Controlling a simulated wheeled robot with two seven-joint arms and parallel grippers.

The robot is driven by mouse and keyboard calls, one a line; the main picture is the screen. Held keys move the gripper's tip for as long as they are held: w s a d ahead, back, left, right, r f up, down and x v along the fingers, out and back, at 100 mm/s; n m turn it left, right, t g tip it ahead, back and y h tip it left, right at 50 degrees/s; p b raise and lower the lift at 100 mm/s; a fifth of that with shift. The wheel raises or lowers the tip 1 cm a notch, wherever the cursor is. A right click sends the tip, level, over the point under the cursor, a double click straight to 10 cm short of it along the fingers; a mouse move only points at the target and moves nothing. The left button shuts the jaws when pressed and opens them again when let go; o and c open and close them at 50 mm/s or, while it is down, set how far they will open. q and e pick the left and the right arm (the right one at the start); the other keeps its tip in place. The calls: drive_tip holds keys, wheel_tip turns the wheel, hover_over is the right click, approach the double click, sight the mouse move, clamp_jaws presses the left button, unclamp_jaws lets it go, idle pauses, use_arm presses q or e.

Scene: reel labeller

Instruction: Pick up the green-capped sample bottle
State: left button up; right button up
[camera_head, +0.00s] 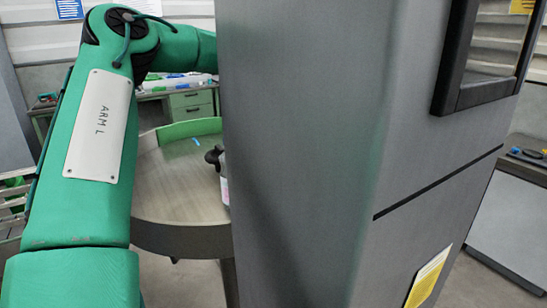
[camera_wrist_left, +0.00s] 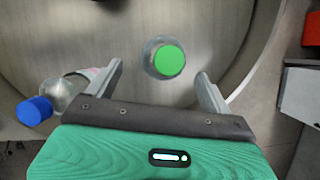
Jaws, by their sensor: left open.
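The green-capped sample bottle (camera_wrist_left: 153,60) shows from above in the left wrist view, clear-bodied with a round green cap. It stands on the round grey turntable-like table (camera_wrist_left: 100,30). My left gripper (camera_wrist_left: 160,69) is open, with one finger on each side of the bottle in the picture. Whether the fingers are level with the bottle I cannot tell. In the head view my left arm reaches behind a grey cabinet, which hides the gripper and the green-capped bottle. My right gripper is in neither view.
A blue-capped clear bottle (camera_wrist_left: 68,92) is left of the left finger. The large grey cabinet (camera_head: 300,150) blocks the middle of the head view. A dark-topped object (camera_head: 224,185) shows partly at its edge. The round table (camera_head: 165,185) has a green rim piece (camera_head: 190,130).

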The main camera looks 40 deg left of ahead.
use_arm(q)
drive_tip(key=x, duration=0.1)
drive_tip(key=p+x, duration=0.2)
drive_tip(key=x, duration=0.1)
drive_tip(key=shift+w, duration=0.35)
drive_tip(key=shift+a+f, duration=0.1)
drive_tip(key=shift+f, duration=0.05)
drive_tip(key=shift+c, duration=0.3)
drive_tip(key=c, duration=0.4)
clamp_jaws()
